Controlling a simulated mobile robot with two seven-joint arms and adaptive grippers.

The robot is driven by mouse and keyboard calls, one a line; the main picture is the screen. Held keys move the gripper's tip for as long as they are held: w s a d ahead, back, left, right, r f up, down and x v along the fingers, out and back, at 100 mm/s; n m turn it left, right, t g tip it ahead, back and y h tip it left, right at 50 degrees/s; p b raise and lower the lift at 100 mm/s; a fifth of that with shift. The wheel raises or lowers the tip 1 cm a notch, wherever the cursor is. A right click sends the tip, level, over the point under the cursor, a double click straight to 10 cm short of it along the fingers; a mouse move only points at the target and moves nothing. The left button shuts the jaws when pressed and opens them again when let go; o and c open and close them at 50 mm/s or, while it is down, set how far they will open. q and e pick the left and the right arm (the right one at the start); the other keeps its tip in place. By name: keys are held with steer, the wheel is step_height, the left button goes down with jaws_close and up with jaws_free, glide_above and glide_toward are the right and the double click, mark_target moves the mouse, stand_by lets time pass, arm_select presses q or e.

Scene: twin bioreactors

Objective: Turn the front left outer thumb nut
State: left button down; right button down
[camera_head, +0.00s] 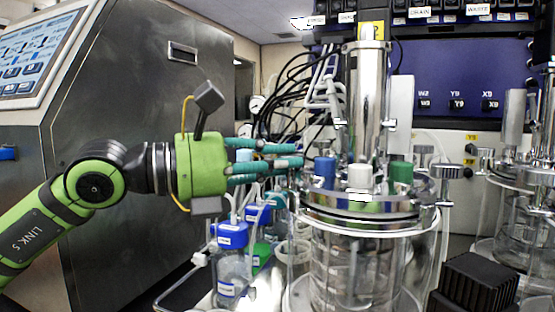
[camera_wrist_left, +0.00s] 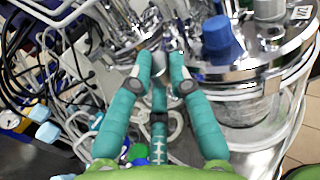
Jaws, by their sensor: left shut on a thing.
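My left gripper (camera_head: 297,155) reaches in from the left with its teal fingers at the left edge of the front bioreactor's metal lid (camera_head: 365,208). In the left wrist view, the fingertips (camera_wrist_left: 160,72) are closed around a small metal piece, the thumb nut (camera_wrist_left: 172,44), at the lid's rim. The fingers hide most of the nut, and its turn angle cannot be told. Another thumb nut (camera_head: 446,172) stands upright at the lid's right side. My right gripper is not in view.
Blue (camera_head: 325,167), white (camera_head: 360,176) and green (camera_head: 400,172) caps stand on the lid close to the fingers. Blue-capped bottles (camera_head: 232,236) and tubes are below the gripper. A second bioreactor (camera_head: 525,180) is at the right. A steel cabinet (camera_head: 130,70) stands at the left.

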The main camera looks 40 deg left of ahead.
arm_select(q)
steer(key=shift+r, duration=0.25)
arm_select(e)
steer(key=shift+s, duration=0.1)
arm_select(q)
steer(key=n+y, duration=0.1)
steer(key=n+t+y+b, duration=0.1)
steer(key=y, duration=0.1)
steer(key=n+t+y, duration=0.1)
steer(key=shift+s+d+f+y, duration=0.1)
steer(key=shift+d+f+y, duration=0.15)
steer(key=shift+y, duration=0.15)
steer(key=shift+s+d+r+n+t+y+b, duration=0.1)
steer(key=shift+n+t+y+b, duration=0.1)
steer(key=shift+n+y+b, duration=0.8)
steer(key=shift+w+d+r+n+t+y+b, duration=0.15)
steer(key=shift+n+y+b, duration=0.4)
steer(key=shift+y+b, duration=1)
steer(key=shift+s+d+r+n+t+y+b, duration=0.2)
steer(key=shift+n+y+b, duration=0.5)
steer(key=shift+b, duration=1.15)
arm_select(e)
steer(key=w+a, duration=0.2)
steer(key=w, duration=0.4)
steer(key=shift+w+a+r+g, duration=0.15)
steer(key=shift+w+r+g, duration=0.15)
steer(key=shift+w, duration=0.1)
arm_select(q)
steer(key=shift+a+f, duration=0.1)
steer(key=shift+a, duration=0.05)
